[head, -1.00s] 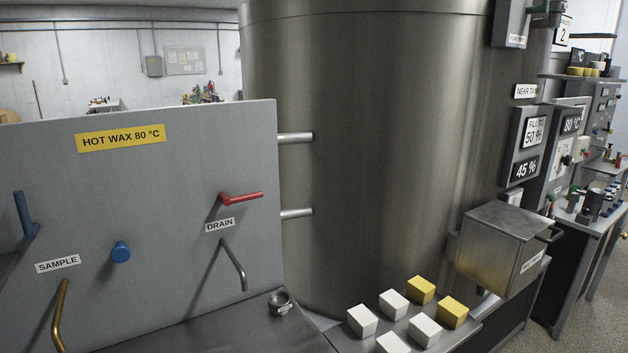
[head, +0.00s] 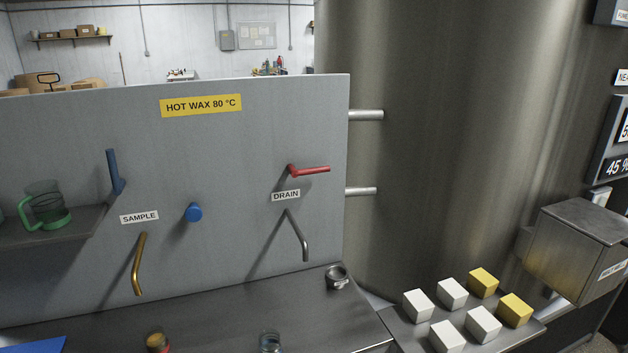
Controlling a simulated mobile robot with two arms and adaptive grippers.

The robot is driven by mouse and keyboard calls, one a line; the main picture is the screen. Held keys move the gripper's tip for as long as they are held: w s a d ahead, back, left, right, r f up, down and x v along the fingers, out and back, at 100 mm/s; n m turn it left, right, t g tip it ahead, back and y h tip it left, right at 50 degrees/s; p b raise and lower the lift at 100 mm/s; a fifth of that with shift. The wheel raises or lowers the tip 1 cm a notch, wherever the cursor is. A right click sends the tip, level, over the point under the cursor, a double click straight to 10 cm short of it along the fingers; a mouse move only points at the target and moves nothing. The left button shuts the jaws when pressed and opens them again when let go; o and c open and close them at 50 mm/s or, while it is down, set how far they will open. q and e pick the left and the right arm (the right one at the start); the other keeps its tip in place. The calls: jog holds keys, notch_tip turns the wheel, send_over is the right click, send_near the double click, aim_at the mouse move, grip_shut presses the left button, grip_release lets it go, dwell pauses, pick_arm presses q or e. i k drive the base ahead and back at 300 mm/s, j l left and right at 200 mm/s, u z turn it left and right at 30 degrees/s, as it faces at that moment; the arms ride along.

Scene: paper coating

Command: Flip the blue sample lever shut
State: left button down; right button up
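The blue sample lever (head: 114,173) is on the left part of the grey panel (head: 240,140). Its handle stands upright. The SAMPLE label (head: 139,217) is below and right of it, above a bent brass spout (head: 138,264). Neither of my grippers is in view.
A red lever (head: 310,170) points sideways above the DRAIN label (head: 286,196) and a steel spout (head: 298,236). A round blue knob (head: 193,212) is between the spouts. A green-handled glass mug (head: 46,212) is on a left shelf. A small metal cup (head: 337,277) is on the counter.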

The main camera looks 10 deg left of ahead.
aim_at(119, 184)
jog(key=u, duration=0.95)
